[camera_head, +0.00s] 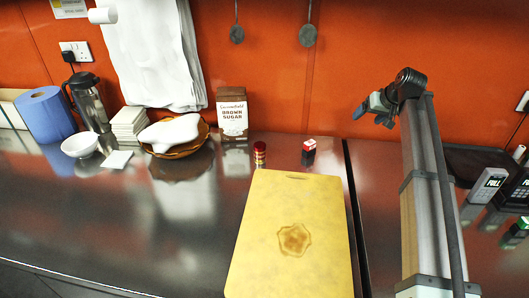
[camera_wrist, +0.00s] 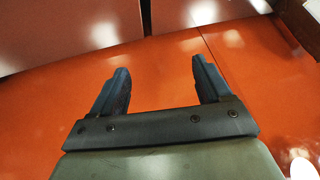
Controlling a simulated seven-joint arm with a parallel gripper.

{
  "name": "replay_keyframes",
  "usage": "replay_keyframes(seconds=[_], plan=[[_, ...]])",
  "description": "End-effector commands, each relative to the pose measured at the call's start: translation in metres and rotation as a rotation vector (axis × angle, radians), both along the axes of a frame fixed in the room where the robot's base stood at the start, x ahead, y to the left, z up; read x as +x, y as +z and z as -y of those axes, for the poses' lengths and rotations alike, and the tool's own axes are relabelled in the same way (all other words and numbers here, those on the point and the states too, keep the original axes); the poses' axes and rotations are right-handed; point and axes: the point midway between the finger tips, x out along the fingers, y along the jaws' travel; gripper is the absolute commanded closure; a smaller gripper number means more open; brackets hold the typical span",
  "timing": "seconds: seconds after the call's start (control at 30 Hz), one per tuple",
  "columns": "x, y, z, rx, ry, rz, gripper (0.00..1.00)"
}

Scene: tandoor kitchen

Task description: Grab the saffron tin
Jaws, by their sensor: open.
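A small round red and gold container (camera_head: 259,154), which looks like the saffron tin, stands upright behind the cutting board, near its far left corner. Its label is too small to read. A small red and white box (camera_head: 309,145) stands to its right, apart from it. My gripper (camera_head: 362,106) is raised in front of the orange wall, to the right of and above both. In the wrist view its two fingers (camera_wrist: 160,70) are spread apart with nothing between them. Neither the container nor the box shows in the wrist view.
A yellow cutting board (camera_head: 270,215) with a brown stain lies on the steel counter (camera_head: 130,230). A brown sugar carton (camera_head: 232,114), a basket (camera_head: 180,149) with a white cloth, a bowl (camera_head: 80,145), a flask (camera_head: 89,101) and a blue roll (camera_head: 46,114) stand left. The left front counter is clear.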

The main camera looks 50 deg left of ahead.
Motion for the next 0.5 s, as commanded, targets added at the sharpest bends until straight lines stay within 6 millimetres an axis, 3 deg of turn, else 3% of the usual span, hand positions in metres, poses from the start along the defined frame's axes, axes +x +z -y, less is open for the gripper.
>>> replay_keyframes(seconds=[0.03,0.2,0.5], plan=[[-0.02,-0.002,-0.021,-0.022,0.033,-0.001,0.23],[-0.084,-0.011,-0.077,-0.102,0.124,0.007,0.23],[-0.205,-0.022,-0.156,-0.239,0.273,0.04,0.23]])
